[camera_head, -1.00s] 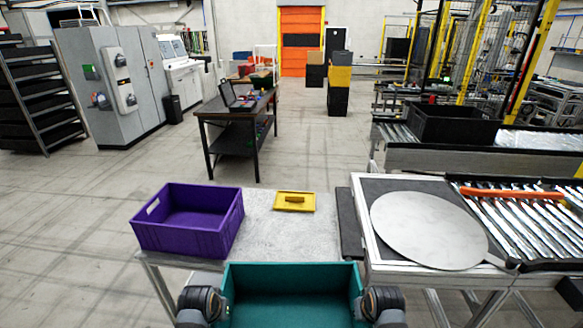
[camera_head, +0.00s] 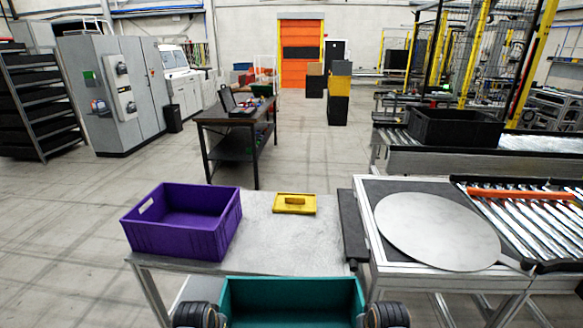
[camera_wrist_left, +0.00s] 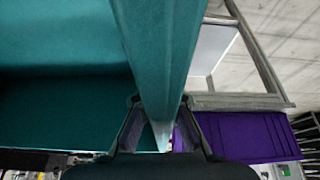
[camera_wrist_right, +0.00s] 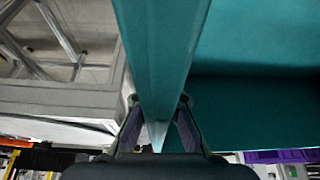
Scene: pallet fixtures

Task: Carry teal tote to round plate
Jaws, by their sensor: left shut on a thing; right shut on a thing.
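The teal tote (camera_head: 292,284) is at the bottom middle of the head view, between my two grippers and in front of the near table edge. My left gripper (camera_wrist_left: 160,138) is shut on the tote's left wall, which runs between its fingers in the left wrist view. My right gripper (camera_wrist_right: 158,138) is shut on the tote's right wall in the right wrist view. The inside of the tote that shows looks empty. The round plate (camera_head: 437,231) is a flat grey disc on the framed stand to the right, with nothing on it.
A purple tote (camera_head: 183,232) and a yellow lid-like piece with a handle (camera_head: 295,204) sit on the grey table (camera_head: 290,240). A roller conveyor with an orange bar (camera_head: 520,194) adjoins the plate's right side. Open floor lies left of the table.

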